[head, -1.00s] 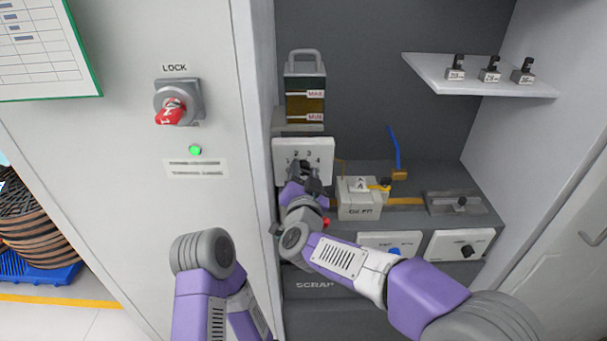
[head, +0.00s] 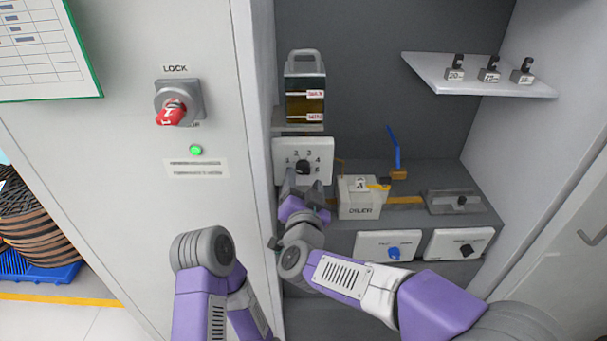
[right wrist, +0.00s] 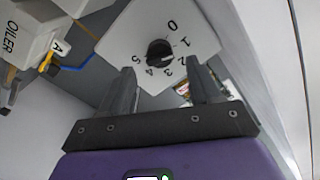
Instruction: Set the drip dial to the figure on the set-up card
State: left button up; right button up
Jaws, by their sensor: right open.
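The drip dial (head: 303,162) is a white plate with a black knob (right wrist: 159,52) and printed figures 0 to 5, on the cabinet's left side. In the right wrist view a pale mark on the knob seems to face the 1, but it is too small to be sure. My right gripper (head: 305,192) is open and empty, just below the dial plate. In the right wrist view its fingers (right wrist: 165,85) are spread and apart from the knob. My left gripper is not in view; only my left arm shows. I cannot pick out a set-up card with a readable figure.
An oil reservoir (head: 305,95) stands above the dial. The oiler box (head: 358,205) with an A tag is right of it. Two lower knob panels (head: 388,246) (head: 460,244), a shelf (head: 480,84) with small blocks, and a red LOCK handle (head: 172,112) also show. A green-edged chart (head: 45,50) hangs left.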

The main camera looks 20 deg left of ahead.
jog(key=v, duration=0.3)
jog(key=shift+s+d, duration=0.1)
jog(key=shift+s, duration=0.2)
jog(key=w+d+f+n+g+h+p, duration=0.1)
jog(key=d+f+g, duration=0.45)
jog(key=f, duration=0.85)
jog(key=d+f+n+g+h+p, duration=0.1)
jog(key=d+f+g+p, duration=0.1)
jog(key=d+f, duration=0.85)
jog(key=s+d+f+g+p, duration=0.1)
jog(key=s+d+f+g, duration=0.2)
jog(key=s+f, duration=0.7)
jog(key=s+d+f+m+g+y+p, duration=0.1)
jog(key=s+d+f+g, duration=0.3)
jog(key=s+f, duration=0.6)
jog(key=s+g, duration=0.2)
jog(key=shift+s+d, duration=0.25)
